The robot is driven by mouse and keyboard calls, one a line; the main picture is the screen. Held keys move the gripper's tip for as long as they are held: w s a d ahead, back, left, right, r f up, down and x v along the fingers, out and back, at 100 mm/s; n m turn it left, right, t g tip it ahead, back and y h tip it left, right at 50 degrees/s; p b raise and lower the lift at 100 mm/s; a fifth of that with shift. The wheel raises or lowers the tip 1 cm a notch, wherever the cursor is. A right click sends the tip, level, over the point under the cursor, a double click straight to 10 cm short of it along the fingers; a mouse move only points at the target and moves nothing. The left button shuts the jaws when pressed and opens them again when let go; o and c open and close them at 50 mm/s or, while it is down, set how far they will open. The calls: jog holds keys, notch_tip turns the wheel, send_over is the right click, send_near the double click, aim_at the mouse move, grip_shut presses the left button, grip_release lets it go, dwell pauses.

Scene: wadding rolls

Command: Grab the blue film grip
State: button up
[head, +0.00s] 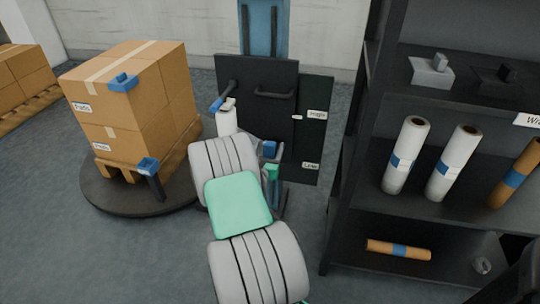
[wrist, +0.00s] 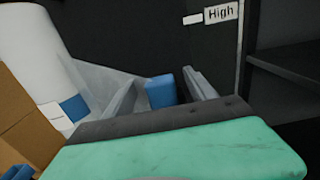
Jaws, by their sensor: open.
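A blue block (wrist: 160,91), which looks like the film grip, shows between the two grey fingers of my gripper (wrist: 160,78) in the wrist view. I cannot tell how deep the block sits between the fingers. In the head view the blue block (head: 269,149) shows just beyond my arm, in front of the dark panel. My arm hides most of my gripper there. A white film roll (head: 227,118) stands left of it; its blue band shows in the wrist view (wrist: 74,108).
Stacked cartons (head: 150,110) on a pallet stand on a round turntable (head: 105,196) at left. A dark shelf (head: 350,200) with several rolls is at right. Floor at lower left is clear.

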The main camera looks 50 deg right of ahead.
jog(key=b+x, duration=0.1)
jog(key=x, duration=0.4)
jog(key=shift+w, duration=0.1)
jog(key=shift+a, duration=0.1)
grip_shut()
dwell(0.3)
jog(key=shift+r, duration=0.1)
